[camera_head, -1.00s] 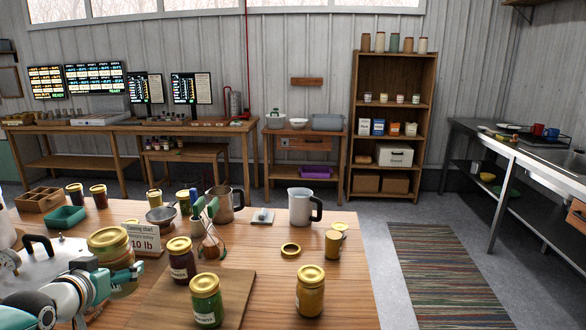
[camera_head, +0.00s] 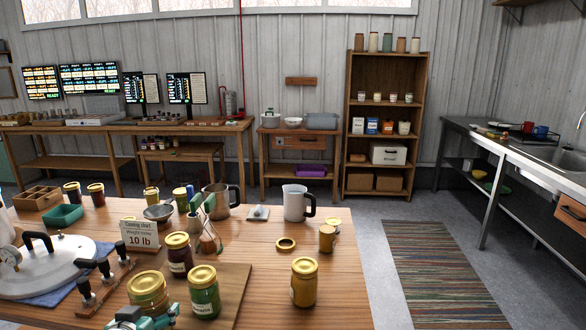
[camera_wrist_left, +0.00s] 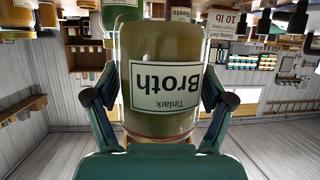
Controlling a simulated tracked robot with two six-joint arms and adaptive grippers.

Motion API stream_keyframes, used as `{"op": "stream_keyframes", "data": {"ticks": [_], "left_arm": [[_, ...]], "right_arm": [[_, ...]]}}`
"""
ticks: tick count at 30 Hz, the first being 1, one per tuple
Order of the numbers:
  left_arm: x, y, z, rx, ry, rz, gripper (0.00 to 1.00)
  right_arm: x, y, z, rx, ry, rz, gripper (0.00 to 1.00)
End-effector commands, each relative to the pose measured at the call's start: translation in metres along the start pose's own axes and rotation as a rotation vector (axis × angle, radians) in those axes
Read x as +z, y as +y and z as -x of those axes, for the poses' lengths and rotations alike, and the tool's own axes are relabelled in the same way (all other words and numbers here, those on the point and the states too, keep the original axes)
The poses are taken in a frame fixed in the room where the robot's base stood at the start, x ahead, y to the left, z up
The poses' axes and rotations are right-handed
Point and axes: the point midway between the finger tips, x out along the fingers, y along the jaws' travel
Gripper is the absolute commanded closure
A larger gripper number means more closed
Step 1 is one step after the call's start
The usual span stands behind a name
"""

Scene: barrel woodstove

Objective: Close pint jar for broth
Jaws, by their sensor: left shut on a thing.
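The broth jar (camera_head: 148,297), with a gold top and a "Tinlark Broth" label, is at the front left of the wooden board. My left gripper (camera_head: 146,320) is shut on it. In the left wrist view the jar (camera_wrist_left: 158,50) appears upside down between the two fingers, its label facing the camera. I cannot tell whether it touches the board. The gripper's teal body hides the jar's top end in that view, so how tight its lid is does not show. A loose gold ring (camera_head: 285,244) lies flat on the table. My right gripper is not in view.
A green-filled jar (camera_head: 204,293) and a dark jar (camera_head: 178,255) stand close beside the broth jar. A yellow jar (camera_head: 304,284) stands farther right. The table's front right is mostly clear.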

Motion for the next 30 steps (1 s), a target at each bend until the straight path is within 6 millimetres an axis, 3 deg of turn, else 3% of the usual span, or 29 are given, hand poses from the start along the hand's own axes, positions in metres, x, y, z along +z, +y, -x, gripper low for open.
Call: {"op": "stream_keyframes", "data": {"ticks": [1, 6, 9, 15, 16, 17, 21, 30], "left_arm": [[0.022, 0.016, -0.007, 0.012, -0.010, -0.004, 0.86], [0.086, 0.059, -0.028, 0.025, -0.010, -0.009, 0.86], [0.112, 0.078, -0.037, 0.027, -0.005, -0.011, 0.86], [0.145, 0.101, -0.049, 0.032, 0.000, -0.013, 0.86], [0.149, 0.103, -0.050, 0.032, 0.002, -0.014, 0.86], [0.135, 0.101, -0.045, 0.028, 0.008, -0.012, 0.86], [0.125, 0.100, -0.041, 0.028, 0.008, -0.012, 0.86], [0.125, 0.101, -0.041, 0.029, 0.006, -0.013, 0.86]], "right_arm": [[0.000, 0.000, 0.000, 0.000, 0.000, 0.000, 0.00], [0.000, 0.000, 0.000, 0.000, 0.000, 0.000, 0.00], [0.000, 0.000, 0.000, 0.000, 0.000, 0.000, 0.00], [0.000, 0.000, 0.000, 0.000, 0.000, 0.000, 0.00], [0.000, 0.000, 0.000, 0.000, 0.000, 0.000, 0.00], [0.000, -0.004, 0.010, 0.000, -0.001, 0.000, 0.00], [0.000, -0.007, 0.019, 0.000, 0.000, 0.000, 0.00], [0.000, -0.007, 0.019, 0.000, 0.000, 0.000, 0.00]]}}
